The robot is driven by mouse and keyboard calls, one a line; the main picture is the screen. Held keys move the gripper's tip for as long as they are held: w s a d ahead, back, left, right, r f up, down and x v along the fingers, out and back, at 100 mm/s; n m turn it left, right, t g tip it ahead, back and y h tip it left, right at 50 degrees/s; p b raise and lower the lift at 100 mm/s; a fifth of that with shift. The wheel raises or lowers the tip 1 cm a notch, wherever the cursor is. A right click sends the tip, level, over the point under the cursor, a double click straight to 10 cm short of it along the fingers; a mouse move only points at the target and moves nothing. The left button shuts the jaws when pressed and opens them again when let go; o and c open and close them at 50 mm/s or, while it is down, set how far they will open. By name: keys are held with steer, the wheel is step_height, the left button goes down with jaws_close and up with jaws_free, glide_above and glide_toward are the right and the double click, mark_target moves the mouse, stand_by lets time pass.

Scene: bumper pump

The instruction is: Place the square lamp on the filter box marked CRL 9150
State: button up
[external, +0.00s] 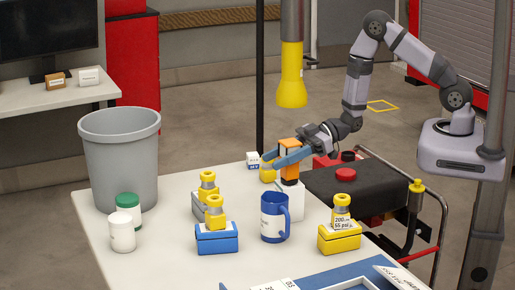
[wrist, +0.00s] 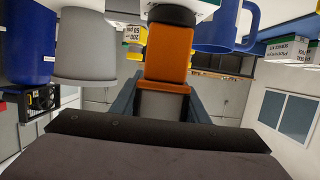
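The square lamp, orange with a dark base, stands upright at the back middle of the table in the external view (external: 290,172). It hangs top-down in the inverted wrist view (wrist: 169,52). A white box (external: 289,203) is under it. My gripper (external: 284,156) has its blue fingers on either side of the lamp, reaching in from the right; it also shows in the wrist view (wrist: 165,95). Whether the fingers press on the lamp is not clear. No label reading CRL 9150 is legible; a small white box (external: 253,160) stands behind, left of the lamp.
A blue mug (external: 273,218) stands just in front of the white box. A grey bin (external: 121,150) and two jars fill the left. A blue tray (external: 345,278) lies at the front.

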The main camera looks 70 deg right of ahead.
steer(key=o, duration=0.4)
steer(key=shift+c, duration=0.2)
